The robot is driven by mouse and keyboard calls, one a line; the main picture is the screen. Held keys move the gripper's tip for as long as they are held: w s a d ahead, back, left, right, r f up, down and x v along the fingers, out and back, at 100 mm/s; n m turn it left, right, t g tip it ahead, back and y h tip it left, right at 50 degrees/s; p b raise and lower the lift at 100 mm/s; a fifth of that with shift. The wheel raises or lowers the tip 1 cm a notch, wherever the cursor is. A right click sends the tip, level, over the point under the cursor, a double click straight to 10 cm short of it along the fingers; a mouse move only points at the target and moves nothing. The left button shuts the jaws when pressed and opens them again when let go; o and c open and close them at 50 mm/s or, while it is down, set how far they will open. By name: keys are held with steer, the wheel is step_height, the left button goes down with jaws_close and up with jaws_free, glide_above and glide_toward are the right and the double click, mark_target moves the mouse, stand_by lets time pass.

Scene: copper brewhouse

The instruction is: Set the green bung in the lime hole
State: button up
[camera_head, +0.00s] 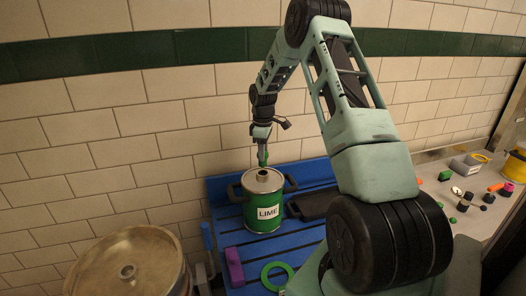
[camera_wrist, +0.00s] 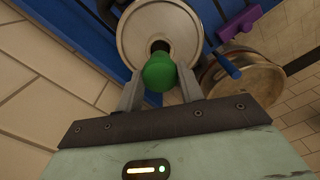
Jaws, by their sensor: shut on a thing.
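The green bung (camera_wrist: 159,72) is held between the two fingers of my gripper (camera_wrist: 160,88) in the wrist view. In the head view the bung (camera_head: 263,158) shows small under my gripper (camera_head: 262,150). The keg labelled LIME (camera_head: 267,212) stands upright on blue slats, with a green body and a steel top. Its lime hole (camera_wrist: 160,46) is a dark round opening, partly hidden behind the bung in the wrist view. In the head view the hole (camera_head: 263,174) lies just below the bung. I cannot tell whether the bung's lower end touches the rim.
The blue slatted pallet (camera_head: 316,173) carries a green ring (camera_head: 277,275), a purple block (camera_head: 234,267) and a black tray (camera_head: 318,204). The counter (camera_head: 462,180) at right holds several small coloured pieces. The tiled wall is close behind.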

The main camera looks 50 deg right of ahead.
steer(key=shift+f+b, duration=1.2)
steer(key=shift+f, duration=0.95)
steer(key=o, duration=1.2)
steer(key=shift+c, duration=0.2)
steer(key=shift+r+p, duration=1.75)
steer(key=shift+r, duration=0.85)
step_height(320, 180, up, 17)
steer(key=b, duration=0.5)
steer(key=shift+r+b, duration=0.15)
steer(key=shift+b, duration=0.25)
